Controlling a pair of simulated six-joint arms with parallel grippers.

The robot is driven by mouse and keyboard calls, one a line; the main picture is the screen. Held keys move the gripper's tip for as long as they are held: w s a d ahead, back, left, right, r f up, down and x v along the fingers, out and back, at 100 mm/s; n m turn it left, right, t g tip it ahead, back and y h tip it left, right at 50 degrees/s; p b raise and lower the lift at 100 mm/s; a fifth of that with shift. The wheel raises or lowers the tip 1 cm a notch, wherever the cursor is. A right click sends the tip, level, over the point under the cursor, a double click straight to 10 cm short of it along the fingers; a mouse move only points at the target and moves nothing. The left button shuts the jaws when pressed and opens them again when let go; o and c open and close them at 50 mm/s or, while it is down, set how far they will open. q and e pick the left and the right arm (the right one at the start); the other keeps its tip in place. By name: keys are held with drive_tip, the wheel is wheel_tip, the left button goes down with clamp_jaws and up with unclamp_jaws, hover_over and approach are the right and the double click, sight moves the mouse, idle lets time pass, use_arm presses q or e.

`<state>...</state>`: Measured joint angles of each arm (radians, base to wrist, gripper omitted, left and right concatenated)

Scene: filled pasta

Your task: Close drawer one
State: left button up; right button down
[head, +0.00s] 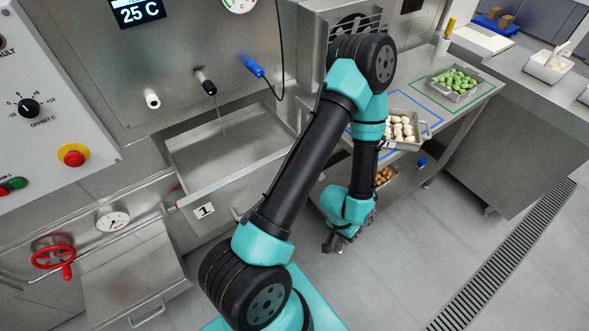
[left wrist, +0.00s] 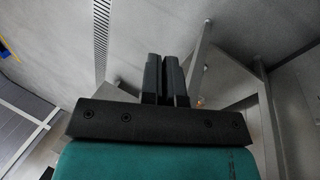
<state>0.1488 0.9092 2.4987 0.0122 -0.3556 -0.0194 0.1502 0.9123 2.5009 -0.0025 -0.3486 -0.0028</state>
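Drawer one (head: 204,211) is a steel drawer with a white tag marked 1 on its front. It stands pulled out from the steel machine, and its empty-looking inside shows from above. My left arm crosses in front and hides its right end; part of a handle shows beside the arm. My left gripper (head: 335,243) points down over the floor, to the right of the drawer and apart from it. In the left wrist view, its two dark fingers (left wrist: 165,80) lie close together with nothing seen between them. My right gripper is not in view.
A steel table at the right bears a tray of pale pieces (head: 402,130) and a tray of green pieces (head: 455,83). A shelf below holds brown pieces (head: 384,176). A red valve wheel (head: 53,257) is at the lower left. Open floor lies at the lower right.

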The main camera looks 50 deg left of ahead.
use_arm(q)
drive_tip(key=w+a+r+t+y, duration=0.1)
drive_tip(key=w, duration=0.1)
drive_tip(key=w+a+r+t+y, duration=0.1)
drive_tip(key=w+r, duration=0.1)
drive_tip(key=w+a+r+t+y, duration=0.1)
drive_tip(key=w+a+r, duration=0.1)
drive_tip(key=shift+w+m+t, duration=0.25)
drive_tip(key=shift+m+t, duration=0.05)
drive_tip(key=shift+m, duration=0.1)
clamp_jaws()
drive_tip(key=s+a+r+m+g+y, duration=0.1)
drive_tip(key=a+r+g+y, duration=0.1)
drive_tip(key=r+y, duration=0.3)
drive_tip(key=a+r+g+y, duration=0.2)
drive_tip(key=r+y, duration=0.3)
drive_tip(key=r, duration=0.7)
drive_tip(key=shift+s+a+r+m, duration=0.35)
drive_tip(key=shift+s+a+m, duration=0.05)
drive_tip(key=shift+a, duration=0.2)
drive_tip(key=x, duration=0.4)
drive_tip(key=a+r+x, duration=0.1)
drive_tip(key=x, duration=0.7)
drive_tip(key=shift+a+r, duration=0.2)
drive_tip(key=shift+a, duration=0.7)
